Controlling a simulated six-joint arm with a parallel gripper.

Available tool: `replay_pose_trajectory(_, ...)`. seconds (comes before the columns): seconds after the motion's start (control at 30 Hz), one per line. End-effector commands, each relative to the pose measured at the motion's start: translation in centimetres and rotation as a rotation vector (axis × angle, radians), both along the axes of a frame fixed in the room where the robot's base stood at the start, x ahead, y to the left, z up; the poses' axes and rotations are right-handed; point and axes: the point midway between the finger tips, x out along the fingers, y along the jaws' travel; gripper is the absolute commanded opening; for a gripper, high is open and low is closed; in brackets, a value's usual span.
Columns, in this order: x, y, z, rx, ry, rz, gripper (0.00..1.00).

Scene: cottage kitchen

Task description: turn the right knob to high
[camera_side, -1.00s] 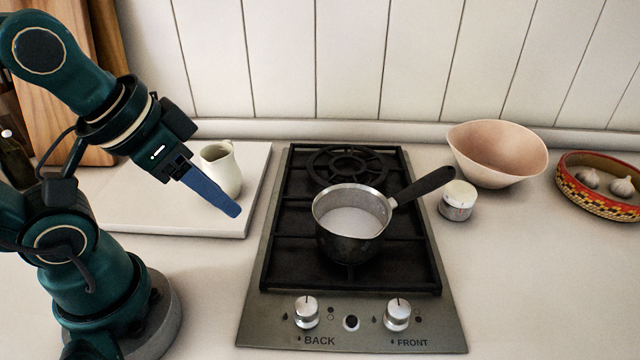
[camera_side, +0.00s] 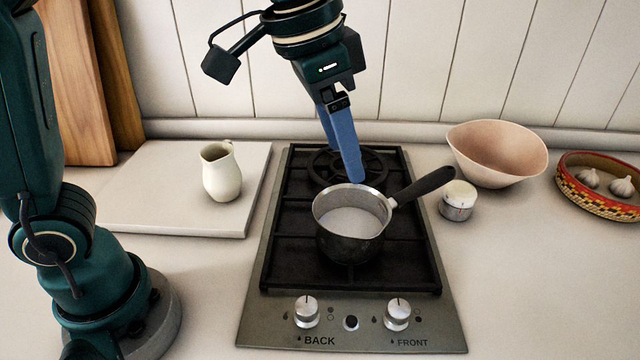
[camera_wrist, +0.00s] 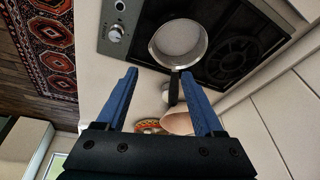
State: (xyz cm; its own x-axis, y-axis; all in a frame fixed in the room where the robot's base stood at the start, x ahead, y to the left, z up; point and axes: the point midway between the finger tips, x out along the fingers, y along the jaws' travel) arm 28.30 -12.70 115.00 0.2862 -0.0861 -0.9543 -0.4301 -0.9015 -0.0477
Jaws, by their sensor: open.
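The right knob (camera_side: 397,314) is silver, above the FRONT label on the front panel of the cooktop (camera_side: 252,325). Its dark mark points up, away from the front edge. The left knob (camera_side: 305,312) sits above the BACK label. One knob (camera_wrist: 116,33) shows at the upper left of the wrist view. My gripper (camera_side: 356,180) has blue fingers and hangs above the back of the cooktop, behind the saucepan and well away from the knobs. In the wrist view the fingers (camera_wrist: 160,72) are apart, with nothing between them.
A saucepan (camera_side: 350,246) stands on the front burner, its black handle pointing back right. A small white-topped timer (camera_side: 457,200), a pink bowl (camera_side: 497,155) and a patterned dish with garlic (camera_side: 600,205) stand to the right. A cream jug (camera_side: 221,172) stands on a white board (camera_side: 130,205).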

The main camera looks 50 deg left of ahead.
Motion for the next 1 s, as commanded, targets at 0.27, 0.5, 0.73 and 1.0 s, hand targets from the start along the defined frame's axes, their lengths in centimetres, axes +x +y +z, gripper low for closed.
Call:
replay_pose_trajectory(0.27,2.5,-6.9,-6.0,0.060,0.135,-0.192,0.69)
replay_pose_trajectory(0.5,1.7,-10.8,-11.7,0.111,0.231,-0.297,0.69)
replay_pose_trajectory(0.73,0.4,-11.6,-14.4,0.138,0.278,-0.333,0.69)
replay_pose_trajectory(1.0,0.4,-11.6,-17.7,0.137,0.277,-0.330,0.69)
